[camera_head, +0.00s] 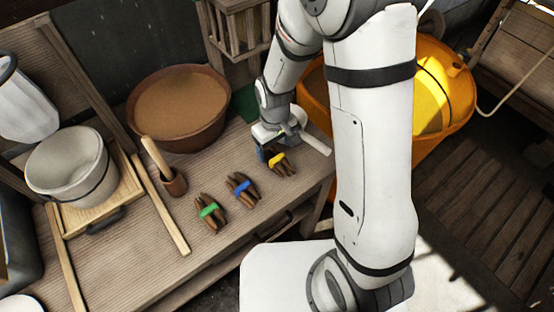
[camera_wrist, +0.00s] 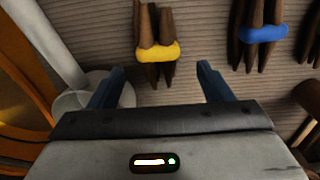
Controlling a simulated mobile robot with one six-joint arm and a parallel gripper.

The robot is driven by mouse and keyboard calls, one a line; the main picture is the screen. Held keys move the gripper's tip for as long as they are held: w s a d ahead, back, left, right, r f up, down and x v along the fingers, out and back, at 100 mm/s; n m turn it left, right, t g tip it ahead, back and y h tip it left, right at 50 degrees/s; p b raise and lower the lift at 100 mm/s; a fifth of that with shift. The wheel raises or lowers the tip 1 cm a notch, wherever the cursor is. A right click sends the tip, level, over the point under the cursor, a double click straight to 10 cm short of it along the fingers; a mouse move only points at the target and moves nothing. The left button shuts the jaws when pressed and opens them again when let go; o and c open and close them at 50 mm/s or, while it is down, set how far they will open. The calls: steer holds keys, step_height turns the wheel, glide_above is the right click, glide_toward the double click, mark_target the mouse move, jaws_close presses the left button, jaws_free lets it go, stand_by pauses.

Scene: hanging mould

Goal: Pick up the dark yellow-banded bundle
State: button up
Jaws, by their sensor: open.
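The dark bundle with the yellow band (camera_head: 278,160) lies on the wooden table near its right end. It also shows in the wrist view (camera_wrist: 157,50), upper middle, ahead of the fingers and between their lines. My gripper (camera_wrist: 160,85) is open and empty, with a blue finger on each side. In the head view my gripper (camera_head: 264,154) is low over the table, at the left of the yellow-banded bundle. How far it is above the table I cannot tell.
A blue-banded bundle (camera_head: 242,188) and a green-banded bundle (camera_head: 210,212) lie to the left on the table. A mortar with pestle (camera_head: 172,182), a brown bowl (camera_head: 178,108) and a white bucket (camera_head: 70,168) stand further left. An orange tub (camera_head: 440,95) is at the right.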

mark_target(277, 157)
steer(key=f, duration=0.5)
steer(key=shift+s+d+p, duration=0.3)
steer(key=shift+d+p, duration=0.05)
steer(key=c, duration=1.1)
steer(key=shift+r, duration=0.15)
